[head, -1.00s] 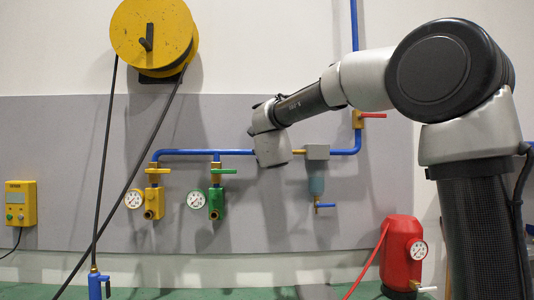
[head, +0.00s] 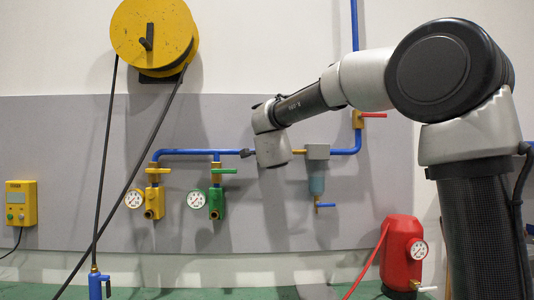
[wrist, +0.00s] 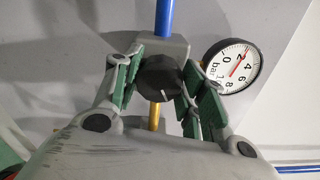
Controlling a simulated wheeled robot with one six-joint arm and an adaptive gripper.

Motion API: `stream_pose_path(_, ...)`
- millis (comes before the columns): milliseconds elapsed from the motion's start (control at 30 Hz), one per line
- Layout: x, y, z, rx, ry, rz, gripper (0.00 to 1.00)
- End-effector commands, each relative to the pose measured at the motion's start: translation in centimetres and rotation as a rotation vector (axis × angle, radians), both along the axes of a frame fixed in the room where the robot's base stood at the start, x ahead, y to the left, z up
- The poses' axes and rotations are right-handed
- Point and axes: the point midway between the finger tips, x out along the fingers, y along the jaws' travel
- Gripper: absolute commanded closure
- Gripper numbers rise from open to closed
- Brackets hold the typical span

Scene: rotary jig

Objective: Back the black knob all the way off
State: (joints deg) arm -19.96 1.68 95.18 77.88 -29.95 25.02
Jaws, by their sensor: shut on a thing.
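The black knob (wrist: 158,72) shows in the wrist view on a grey block (wrist: 176,47), with a blue pipe above and a brass pipe below. A white mark on the knob's rim points down and slightly right in the picture. My gripper (wrist: 160,82) is shut on the knob, one green-padded finger at its left and one at its right. A round white gauge (wrist: 233,66) sits right of the block; its red needle points to the upper right, near the 2. In the head view my gripper (head: 270,150) is at the wall pipe and the knob is hidden behind it.
In the head view, yellow (head: 154,200) and green (head: 215,201) valve units with gauges hang left of my gripper. A filter with a clear bowl (head: 317,178) hangs close at its right. A red tank (head: 402,255) stands lower right.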

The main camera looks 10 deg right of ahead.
Motion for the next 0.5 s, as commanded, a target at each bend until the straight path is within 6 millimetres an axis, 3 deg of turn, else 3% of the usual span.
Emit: stream_pose_path(500,-0.01,0.08,-0.19,-0.480,0.080,0.002,0.82)
